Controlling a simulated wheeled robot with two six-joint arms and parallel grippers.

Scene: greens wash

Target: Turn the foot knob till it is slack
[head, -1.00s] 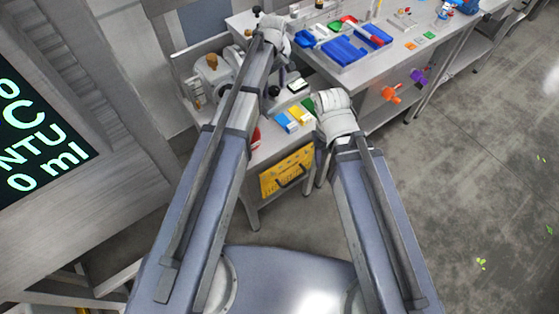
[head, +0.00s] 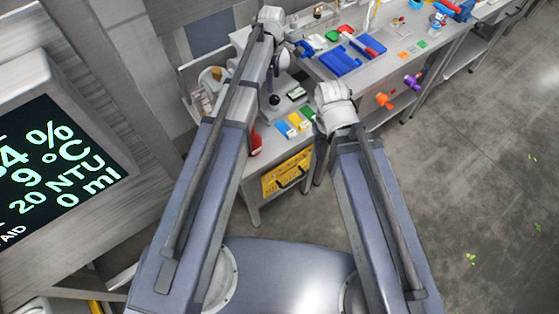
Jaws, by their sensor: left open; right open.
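I cannot make out a foot knob for certain. An orange knob (head: 384,100) and a purple knob (head: 413,82) stick out from the front side of the long bench. Neither is touched by my arms as far as I can see. My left arm reaches up past the small side table. My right arm ends in view at a pale joint just left of the orange knob.
The long bench carries a blue tray (head: 340,61). The small side table holds blue, yellow and green cards (head: 295,121) and has a yellow drawer front (head: 287,174). A large readout screen (head: 55,155) stands at the left. The floor at the right is open.

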